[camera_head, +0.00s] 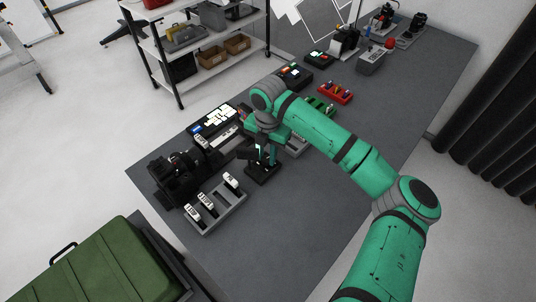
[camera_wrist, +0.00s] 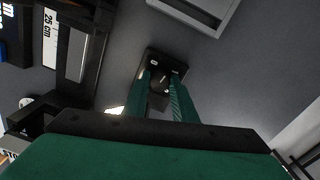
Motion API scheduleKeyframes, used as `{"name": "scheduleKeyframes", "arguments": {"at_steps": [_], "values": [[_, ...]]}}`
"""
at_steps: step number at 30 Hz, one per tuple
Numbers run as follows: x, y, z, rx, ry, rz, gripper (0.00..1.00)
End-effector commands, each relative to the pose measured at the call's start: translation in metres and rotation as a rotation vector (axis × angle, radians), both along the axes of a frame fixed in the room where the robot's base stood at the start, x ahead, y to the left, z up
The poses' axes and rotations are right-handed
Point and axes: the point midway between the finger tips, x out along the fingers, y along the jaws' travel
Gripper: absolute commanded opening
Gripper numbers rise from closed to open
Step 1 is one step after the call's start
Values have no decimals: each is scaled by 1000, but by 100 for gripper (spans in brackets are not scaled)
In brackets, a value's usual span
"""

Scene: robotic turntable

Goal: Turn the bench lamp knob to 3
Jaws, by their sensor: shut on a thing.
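A small black box with a knob (camera_wrist: 160,82), which I take to be the bench lamp control, lies under my gripper in the wrist view. My gripper (camera_wrist: 163,84) has one green finger on each side of the knob and is shut on it. In the head view my gripper (camera_head: 262,158) points down at the black base (camera_head: 260,175) on the table. Small white marks show on the base, but the numbers and the knob's setting are too small to read. The fingers partly hide the knob.
A grey tray (camera_head: 222,214) with several white-labelled tools stands close by at front left. A dark machine (camera_head: 176,176) is to the left. A red tray (camera_head: 336,93) and a green one (camera_head: 321,104) lie farther back. The table's (camera_head: 290,225) front right part is clear.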

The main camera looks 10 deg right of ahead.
Motion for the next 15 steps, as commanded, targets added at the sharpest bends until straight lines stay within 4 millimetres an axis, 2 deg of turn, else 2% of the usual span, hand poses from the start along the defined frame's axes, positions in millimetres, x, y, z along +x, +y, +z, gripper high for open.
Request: {"name": "scheduleKeyframes", "arguments": {"at_steps": [8, 15], "values": [[0, 0, 0, -3, 1, -89, 2], [-1, -1, -1, 0, 4, -276, 2]]}}
